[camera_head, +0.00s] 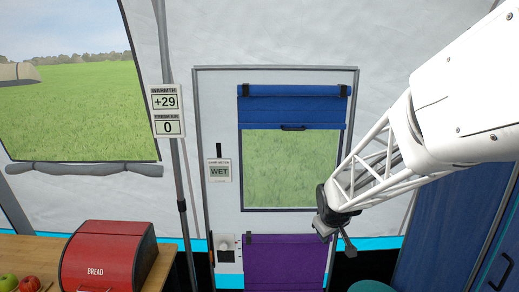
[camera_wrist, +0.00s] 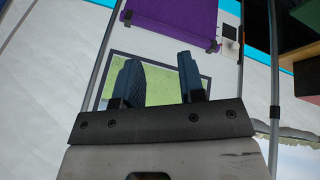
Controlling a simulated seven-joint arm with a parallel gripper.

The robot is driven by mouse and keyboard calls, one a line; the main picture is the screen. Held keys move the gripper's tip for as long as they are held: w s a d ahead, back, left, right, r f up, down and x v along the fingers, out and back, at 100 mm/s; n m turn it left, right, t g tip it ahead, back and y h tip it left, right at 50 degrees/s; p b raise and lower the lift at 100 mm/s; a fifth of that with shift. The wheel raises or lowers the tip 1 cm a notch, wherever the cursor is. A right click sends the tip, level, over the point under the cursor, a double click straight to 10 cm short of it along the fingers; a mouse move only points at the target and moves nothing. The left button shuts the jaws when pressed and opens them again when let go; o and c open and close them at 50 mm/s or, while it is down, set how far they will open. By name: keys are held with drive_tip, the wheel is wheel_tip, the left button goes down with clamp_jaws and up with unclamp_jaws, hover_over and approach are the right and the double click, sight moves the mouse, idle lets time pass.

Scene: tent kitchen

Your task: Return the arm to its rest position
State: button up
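My gripper (camera_head: 337,232) hangs at the end of my white lattice arm, in the right half of the head view, in front of the tent's door panel. In the wrist view my gripper (camera_wrist: 158,72) shows two dark blue fingers standing well apart, with nothing between them. The wrist picture looks upside down, with the door window behind the fingers and the purple flap (camera_wrist: 172,18) at the top. Nothing is held. From these views I cannot tell what my gripper's distance from the door is.
The door has a rolled blue blind (camera_head: 290,107), a window and a purple flap (camera_head: 285,262). A WET meter (camera_head: 219,170) and a dial (camera_head: 226,246) are left of it. A red bread box (camera_head: 108,258) stands lower left. Blue cabinets (camera_head: 455,235) stand at right.

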drive_tip(key=s+a+r+m+g, duration=0.1)
drive_tip(key=s+r, duration=0.4)
drive_tip(key=s, duration=1.1)
drive_tip(key=s+a+r+m+g, duration=0.1)
drive_tip(key=s+r+m, duration=0.3)
drive_tip(key=s, duration=1.2)
drive_tip(key=shift+s+r+m+g+y, duration=0.3)
drive_tip(key=shift+s+r+g+y, duration=0.1)
drive_tip(key=shift+r, duration=0.15)
